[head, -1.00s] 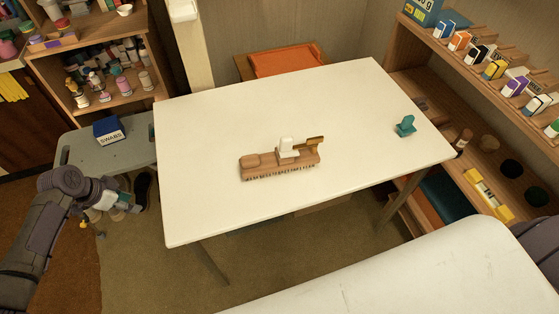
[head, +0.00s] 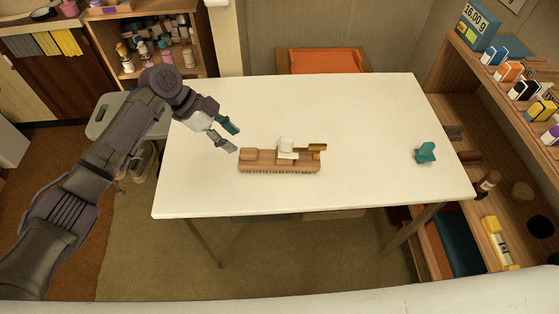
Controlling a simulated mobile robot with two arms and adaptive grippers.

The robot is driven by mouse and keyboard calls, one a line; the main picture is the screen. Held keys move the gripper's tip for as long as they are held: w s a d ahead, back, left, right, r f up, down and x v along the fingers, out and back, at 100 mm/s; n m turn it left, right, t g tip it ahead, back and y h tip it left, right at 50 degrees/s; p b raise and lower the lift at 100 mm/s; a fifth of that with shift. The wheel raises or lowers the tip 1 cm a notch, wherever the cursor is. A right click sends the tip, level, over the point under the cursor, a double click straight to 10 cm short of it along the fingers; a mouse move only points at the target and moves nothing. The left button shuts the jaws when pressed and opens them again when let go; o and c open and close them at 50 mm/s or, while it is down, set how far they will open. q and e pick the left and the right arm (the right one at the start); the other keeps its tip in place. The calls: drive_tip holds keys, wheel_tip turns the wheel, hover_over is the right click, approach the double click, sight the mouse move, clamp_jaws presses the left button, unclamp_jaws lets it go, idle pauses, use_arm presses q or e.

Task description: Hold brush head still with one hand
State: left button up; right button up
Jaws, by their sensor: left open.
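The wooden brush head (head: 260,161) lies on the white table (head: 365,185), its long side running left to right and its dark bristles along the lower edge. A white block sits on its top, and a brass-coloured piece (head: 317,148) sticks out to the right. My left gripper (head: 231,138) is open and empty above the table, just left of the brush head's left end and apart from it in the picture. My right gripper is not in view.
A small teal object (head: 425,152) stands on the table's right side. Shelves with boxes (head: 500,75) line the right, and an orange chair (head: 326,61) stands behind the table. Most of the tabletop is clear.

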sight(248, 151)
use_arm(q)
drive_tip(key=shift+b+x, duration=0.5)
drive_tip(key=shift+x, duration=0.45)
drive_tip(key=shift+b+x, duration=0.65)
drive_tip(key=shift+x, duration=0.3)
drive_tip(key=shift+b+x, duration=0.6)
drive_tip(key=shift+x, duration=0.2)
drive_tip(key=shift+b+x, duration=0.65)
drive_tip(key=shift+x, duration=0.25)
drive_tip(key=shift+d, duration=0.15)
drive_tip(key=c, duration=0.8)
drive_tip(key=o, duration=0.4)
clamp_jaws()
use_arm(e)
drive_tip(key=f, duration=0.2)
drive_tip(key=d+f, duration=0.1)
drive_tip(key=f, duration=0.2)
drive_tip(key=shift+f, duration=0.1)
